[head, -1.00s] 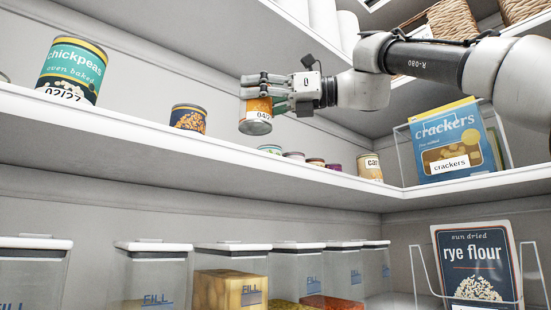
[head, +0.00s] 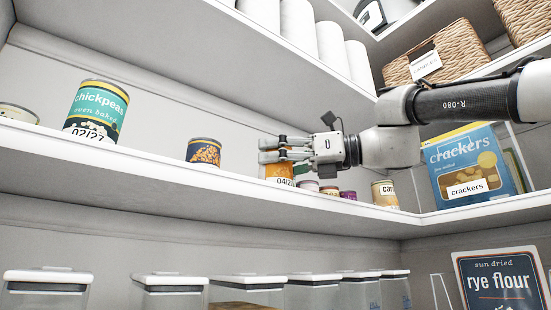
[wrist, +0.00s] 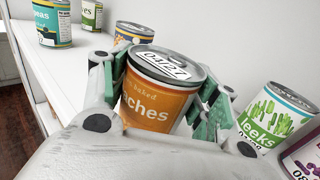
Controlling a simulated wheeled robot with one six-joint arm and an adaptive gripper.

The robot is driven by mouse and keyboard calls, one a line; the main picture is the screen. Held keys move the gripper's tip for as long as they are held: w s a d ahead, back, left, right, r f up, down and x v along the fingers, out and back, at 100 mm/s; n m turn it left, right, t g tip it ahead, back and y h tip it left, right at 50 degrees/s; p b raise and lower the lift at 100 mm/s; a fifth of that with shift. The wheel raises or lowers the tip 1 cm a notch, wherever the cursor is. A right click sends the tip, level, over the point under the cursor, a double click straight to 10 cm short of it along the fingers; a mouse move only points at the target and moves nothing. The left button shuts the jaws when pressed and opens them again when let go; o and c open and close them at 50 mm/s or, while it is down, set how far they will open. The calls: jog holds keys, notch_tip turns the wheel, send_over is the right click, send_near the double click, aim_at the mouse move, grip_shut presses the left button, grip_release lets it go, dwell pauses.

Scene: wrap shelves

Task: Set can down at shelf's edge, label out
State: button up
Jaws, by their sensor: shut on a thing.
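My gripper (head: 272,155) is shut on an orange can (head: 280,171), its fingers on both sides of the can. In the head view the can looks upright at the shelf (head: 200,167), with a date sticker low on its front facing the camera. Its base meets the line of the shelf's front lip, so I cannot tell whether it touches the board. In the wrist view the orange can (wrist: 160,103) shows "ches" on its side and a white date sticker on its lid, between the fingers (wrist: 160,85).
A navy can (head: 204,151) and a chickpeas can (head: 97,110) stand to the left. Small cans (head: 330,190), a tan can (head: 384,194) and a crackers box (head: 465,170) are to the right. A leeks can (wrist: 277,118) is close by in the wrist view.

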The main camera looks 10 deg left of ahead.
jog(key=shift+f, duration=0.1)
jog(key=o, duration=1.3)
jog(key=shift+c, duration=0.2)
jog(key=shift+d, duration=0.2)
jog(key=d, duration=1.1)
jog(key=shift+d, duration=0.3)
jog(key=shift+s, duration=0.1)
